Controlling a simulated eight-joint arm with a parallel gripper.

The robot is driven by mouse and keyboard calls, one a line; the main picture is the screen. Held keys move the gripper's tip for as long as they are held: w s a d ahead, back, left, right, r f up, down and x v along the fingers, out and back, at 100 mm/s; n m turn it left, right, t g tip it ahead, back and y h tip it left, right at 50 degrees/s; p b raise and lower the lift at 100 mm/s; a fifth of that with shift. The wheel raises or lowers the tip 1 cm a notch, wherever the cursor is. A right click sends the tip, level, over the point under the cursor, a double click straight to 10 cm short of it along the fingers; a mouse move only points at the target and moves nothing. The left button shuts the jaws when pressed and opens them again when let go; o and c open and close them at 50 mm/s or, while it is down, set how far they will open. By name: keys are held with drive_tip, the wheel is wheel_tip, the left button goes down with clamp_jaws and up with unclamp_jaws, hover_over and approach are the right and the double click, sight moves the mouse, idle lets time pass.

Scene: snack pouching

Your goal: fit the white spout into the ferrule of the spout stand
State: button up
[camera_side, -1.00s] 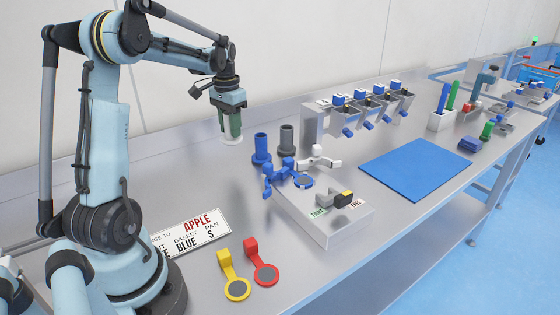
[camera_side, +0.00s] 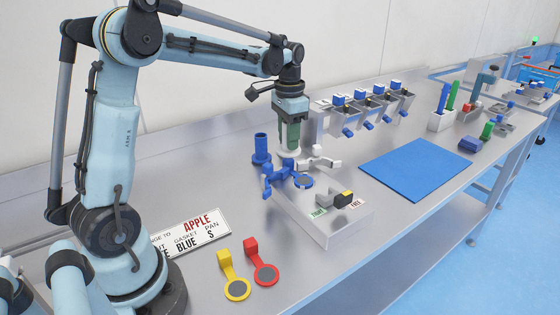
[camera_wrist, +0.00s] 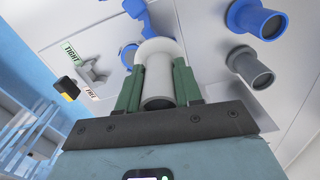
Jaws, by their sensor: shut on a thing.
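My gripper (camera_side: 290,142) is shut on the white spout (camera_wrist: 158,78), its green fingers on either side of the tube. The spout's wide white flange (camera_side: 288,153) points down below the fingers in the side view. The spout stand (camera_side: 325,225) is a low grey box with blue clamp arms (camera_side: 273,182), a white clamp arm (camera_side: 322,162) and a blue-rimmed ring (camera_side: 303,181), seemingly the ferrule. The spout is above and behind the ring, apart from it. In the wrist view the ring (camera_wrist: 128,54) shows beside the flange, partly hidden.
A blue tube (camera_side: 261,147) stands left of my gripper. A grey tube (camera_wrist: 252,68) shows in the wrist view, hidden in the side view. A black-and-yellow lever (camera_side: 342,198) is on the stand, by TIGHT and FREE labels. A blue mat (camera_side: 422,168) lies right.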

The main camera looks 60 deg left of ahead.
drive_tip(key=shift+m, duration=0.7)
drive_tip(key=d, duration=0.2)
drive_tip(key=w+d, duration=0.1)
drive_tip(key=d, duration=0.2)
drive_tip(key=shift+w+d+r, duration=0.1)
drive_tip(key=shift+d+r, duration=0.05)
drive_tip(key=shift+d, duration=0.05)
drive_tip(key=shift+f, duration=2.1)
drive_tip(key=shift+f, duration=0.95)
drive_tip(key=o, duration=1.2)
drive_tip(key=shift+c, duration=0.2)
wheel_tip(320, 180, up, 12)
